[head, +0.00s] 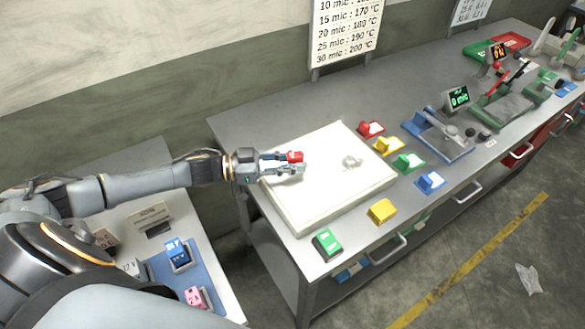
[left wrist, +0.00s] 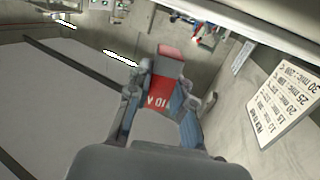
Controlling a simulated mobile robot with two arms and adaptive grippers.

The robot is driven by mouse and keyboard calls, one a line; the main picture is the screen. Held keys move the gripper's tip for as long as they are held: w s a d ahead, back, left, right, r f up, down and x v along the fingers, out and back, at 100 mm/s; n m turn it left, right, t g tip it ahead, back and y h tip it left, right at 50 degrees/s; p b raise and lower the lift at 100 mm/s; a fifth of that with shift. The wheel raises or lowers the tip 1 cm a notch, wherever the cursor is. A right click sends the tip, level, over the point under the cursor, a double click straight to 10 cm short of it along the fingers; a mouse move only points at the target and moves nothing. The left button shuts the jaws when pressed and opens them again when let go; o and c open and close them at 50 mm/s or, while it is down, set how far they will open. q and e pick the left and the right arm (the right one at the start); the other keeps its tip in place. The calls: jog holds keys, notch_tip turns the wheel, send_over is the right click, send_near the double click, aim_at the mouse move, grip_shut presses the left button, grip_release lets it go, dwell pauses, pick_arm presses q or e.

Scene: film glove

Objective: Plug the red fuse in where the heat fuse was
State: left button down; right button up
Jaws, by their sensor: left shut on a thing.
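The red fuse (head: 295,156) is between the fingers of my left gripper (head: 284,163), above the left part of a white slab on the bench. In the left wrist view the red fuse (left wrist: 160,94), with white lettering that looks like "10 A", sits between the two fingers of the gripper (left wrist: 160,95), which is shut on it. I cannot make out the heat fuse or its socket by name in these frames. My right gripper is not in view.
The white slab (head: 325,195) lies on a grey bench with a small clear object (head: 351,161) on it. Red (head: 371,129), yellow (head: 388,146), green (head: 409,162) and blue (head: 430,182) blocks line its right side. A lower table with a blue tray (head: 190,270) stands at left.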

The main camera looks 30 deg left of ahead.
pick_arm(q)
notch_tip(320, 180, down, 3)
jog(key=shift+w+p, duration=0.15)
jog(key=shift+p, duration=0.45)
jog(key=shift+f, duration=0.15)
jog(key=shift+f, duration=0.1)
jog(key=shift+f, duration=0.15)
jog(key=c, duration=1.2)
grip_release()
